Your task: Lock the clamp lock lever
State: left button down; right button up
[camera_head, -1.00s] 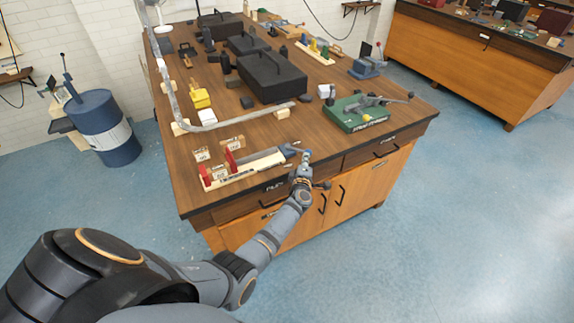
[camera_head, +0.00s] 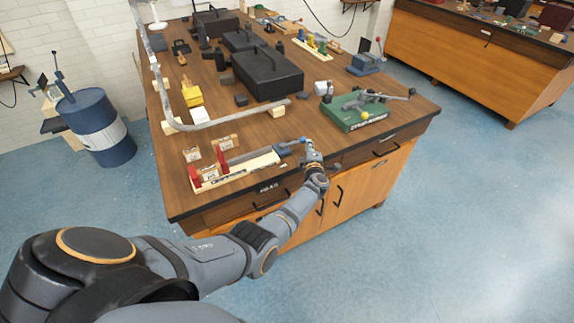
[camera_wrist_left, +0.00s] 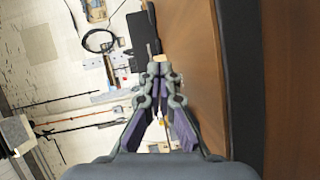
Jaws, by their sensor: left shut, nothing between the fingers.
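The clamp (camera_head: 240,171) lies along the front edge of the wooden workbench, with a long pale wooden bar and red parts at its left end. Its blue end with the lever (camera_head: 284,150) is at the right, pointing toward my gripper. My left gripper (camera_head: 309,147) is beside this blue end, above the bench's front edge; its fingers look closed and empty. In the left wrist view the gripper fingers (camera_wrist_left: 160,70) come together at the tips. The wrist view does not clearly show the lever. Whether the fingers touch the lever cannot be told. My right gripper is not in view.
A green-based toggle clamp (camera_head: 355,110) stands to the right of my gripper. A bent grey metal frame (camera_head: 190,127) on wooden blocks and a black toolbox (camera_head: 268,73) lie behind the clamp. Bare bench top (camera_head: 310,118) separates them. A blue barrel (camera_head: 98,130) stands on the floor at left.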

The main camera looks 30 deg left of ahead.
pick_arm(q)
jog(key=shift+w+a+r, duration=0.1)
jog(key=shift+w+a, duration=0.1)
jog(key=shift+w, duration=0.1)
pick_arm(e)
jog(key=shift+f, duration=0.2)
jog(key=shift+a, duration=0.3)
